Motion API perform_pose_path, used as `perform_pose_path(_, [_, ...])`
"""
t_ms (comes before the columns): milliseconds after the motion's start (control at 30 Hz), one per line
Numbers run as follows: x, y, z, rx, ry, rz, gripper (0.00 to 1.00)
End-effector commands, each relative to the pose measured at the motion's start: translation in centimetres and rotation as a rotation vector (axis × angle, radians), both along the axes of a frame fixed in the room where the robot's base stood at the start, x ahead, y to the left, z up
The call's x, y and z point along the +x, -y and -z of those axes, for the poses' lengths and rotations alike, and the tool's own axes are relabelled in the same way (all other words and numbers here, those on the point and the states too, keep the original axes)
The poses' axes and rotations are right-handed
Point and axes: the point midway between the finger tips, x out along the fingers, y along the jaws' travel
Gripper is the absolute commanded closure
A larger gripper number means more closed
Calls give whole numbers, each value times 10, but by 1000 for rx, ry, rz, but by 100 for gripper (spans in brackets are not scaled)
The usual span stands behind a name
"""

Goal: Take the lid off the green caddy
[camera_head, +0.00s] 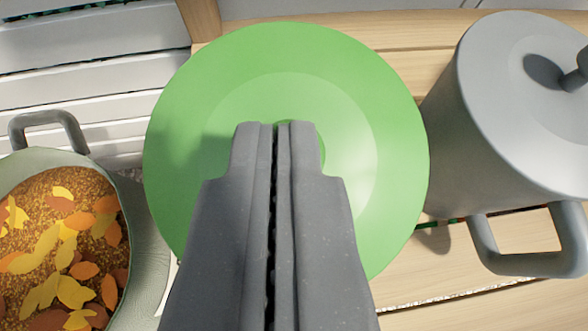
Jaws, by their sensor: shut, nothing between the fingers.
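The green lid (395,150) is a round disc with a paler raised middle. It fills the centre of the view. My gripper (277,125) is shut and empty, with its dark fingers pointing at the middle of the lid. A small darker green part, perhaps the lid's knob, shows just around the fingertips and is mostly hidden by them. I cannot tell whether the fingertips touch it. The caddy's body under the lid is hidden.
A grey lidded pot (465,130) with a side handle stands close on the right. A pale green pot (140,235) holding brown material and orange and yellow leaves stands on the left. Wooden slats (430,70) lie beneath.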

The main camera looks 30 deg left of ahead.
Motion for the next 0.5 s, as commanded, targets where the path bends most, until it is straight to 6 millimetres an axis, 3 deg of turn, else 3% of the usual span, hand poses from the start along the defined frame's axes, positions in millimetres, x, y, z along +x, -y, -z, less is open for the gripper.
perform_pose_path(33, [-13, 1, 26, -26, -54, -8, 100])
perform_pose_path(333, [-14, 2, 29, -28, -60, -6, 100])
perform_pose_path(500, [-13, 3, 17, -27, -60, -4, 100])
